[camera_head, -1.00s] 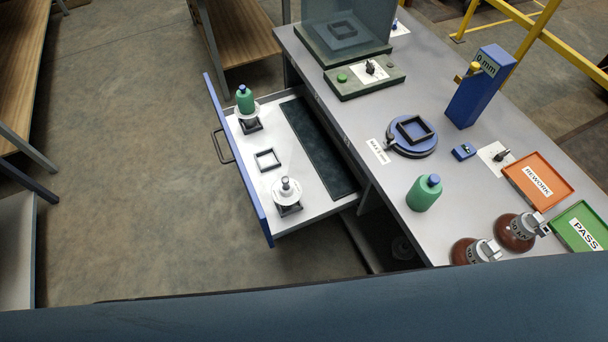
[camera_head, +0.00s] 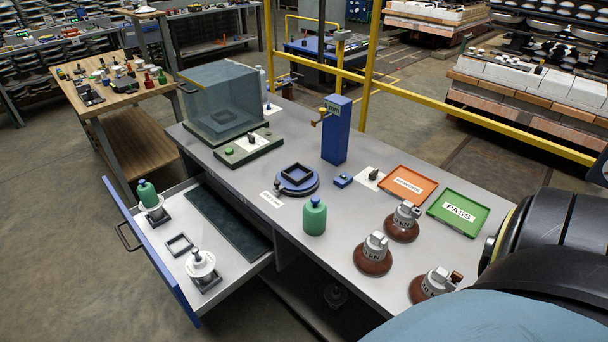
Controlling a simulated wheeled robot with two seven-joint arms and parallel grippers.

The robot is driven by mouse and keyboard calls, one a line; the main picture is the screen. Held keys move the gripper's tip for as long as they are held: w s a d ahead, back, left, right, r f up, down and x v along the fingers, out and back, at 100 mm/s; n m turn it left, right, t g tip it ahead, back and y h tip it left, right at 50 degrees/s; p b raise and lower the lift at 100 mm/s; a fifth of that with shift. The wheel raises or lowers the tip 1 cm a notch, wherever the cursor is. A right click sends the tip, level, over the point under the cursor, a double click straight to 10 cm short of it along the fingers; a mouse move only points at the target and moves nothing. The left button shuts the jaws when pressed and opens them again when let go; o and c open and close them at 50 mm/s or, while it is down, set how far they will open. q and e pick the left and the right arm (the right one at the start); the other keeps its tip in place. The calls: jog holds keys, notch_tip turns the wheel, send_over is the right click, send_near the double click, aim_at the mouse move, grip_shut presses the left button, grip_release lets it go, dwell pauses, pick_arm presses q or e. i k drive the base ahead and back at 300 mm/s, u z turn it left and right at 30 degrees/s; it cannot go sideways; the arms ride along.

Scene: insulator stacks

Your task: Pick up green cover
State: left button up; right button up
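One green cover (camera_head: 314,217) with a blue top stands upright on the grey workbench, in front of the round blue stand. Another green cover (camera_head: 147,194) with a blue top sits over a white insulator piece (camera_head: 156,215) on a dark square holder in the open drawer, at the left. Neither of my grippers shows in the head view, so I cannot see their state or where they are relative to the covers.
The open drawer (camera_head: 236,255) also holds an empty black frame (camera_head: 179,245) and an uncovered white insulator (camera_head: 201,264). Several brown insulators, one of them here (camera_head: 372,256), stand on the bench's front right. Behind are the REWORK tray (camera_head: 433,194), PASS tray (camera_head: 484,219) and blue gauge (camera_head: 336,135).

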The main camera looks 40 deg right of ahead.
aim_at(314, 211)
jog(key=u, duration=0.25)
jog(key=k, duration=0.4)
jog(key=z, duration=1.05)
jog(key=i, duration=0.8)
jog(key=z, duration=0.65)
